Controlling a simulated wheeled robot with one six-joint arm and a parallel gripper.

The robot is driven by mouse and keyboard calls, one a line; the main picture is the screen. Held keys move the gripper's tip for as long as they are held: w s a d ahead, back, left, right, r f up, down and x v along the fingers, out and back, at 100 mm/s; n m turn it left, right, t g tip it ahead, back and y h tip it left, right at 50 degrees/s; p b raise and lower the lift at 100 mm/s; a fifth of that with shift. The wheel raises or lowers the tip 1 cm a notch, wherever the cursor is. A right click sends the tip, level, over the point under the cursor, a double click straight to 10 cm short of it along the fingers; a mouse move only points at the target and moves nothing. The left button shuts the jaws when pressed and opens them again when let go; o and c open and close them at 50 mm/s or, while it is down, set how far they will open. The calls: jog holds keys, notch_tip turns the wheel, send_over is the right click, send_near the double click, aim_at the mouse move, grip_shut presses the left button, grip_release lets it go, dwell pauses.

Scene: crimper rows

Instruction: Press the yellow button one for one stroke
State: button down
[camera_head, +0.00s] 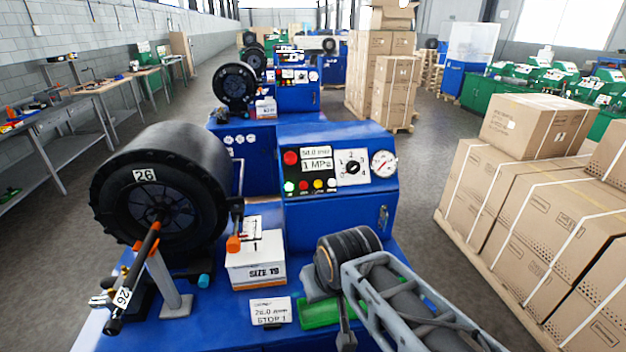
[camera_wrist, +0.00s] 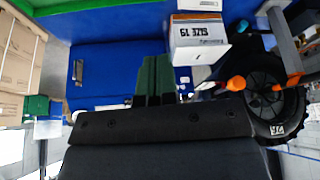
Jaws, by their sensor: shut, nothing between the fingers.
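The yellow button (camera_head: 317,185) is a small round cap in the lower row on the control panel (camera_head: 340,160) of the near blue machine. In the wrist view, the button does not show; my gripper body covers much of that side. My gripper (camera_wrist: 157,62) is shut and empty, its dark green fingers together, with the machine's blue front (camera_wrist: 113,65) beyond. In the head view, my wrist is in front of and below the panel, and the fingertips cannot be made out.
A larger red button (camera_head: 290,158), a knob (camera_head: 352,167) and a gauge (camera_head: 383,163) share the panel. A SIZE 19 box (camera_head: 256,267), a STOP 1 card (camera_head: 270,311) and a green mat (camera_head: 318,314) lie on the bench. A black reel (camera_head: 160,190) stands left.

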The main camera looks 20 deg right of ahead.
aim_at(322, 183)
jog(key=shift+s, duration=0.15)
jog(key=w+d+r+t+y+b, duration=0.1)
jog(key=w+d+t, duration=0.3)
jog(key=w, duration=0.4)
jog(key=w+d+r+t+y+b, duration=0.1)
jog(key=w+d+r+t+y, duration=0.1)
jog(key=w, duration=0.7)
jog(key=w+d+r+t+y+b, duration=0.1)
jog(key=w+d+r+t, duration=0.2)
jog(key=w+d+t, duration=0.3)
jog(key=shift+w+t, duration=1)
jog(key=shift+w, duration=0.2)
jog(key=shift+w+d+f+b, duration=0.25)
jog(key=shift+w+f+b, duration=0.45)
jog(key=shift+w, duration=0.5)
jog(key=shift+w+d+f+b, duration=0.25)
jog(key=shift+w+f+b, duration=0.1)
jog(key=shift+w+f, duration=0.7)
jog(key=shift+w+d+f+b, duration=0.25)
jog(key=shift+w+f+b, duration=0.35)
jog(key=shift+w, duration=0.75)
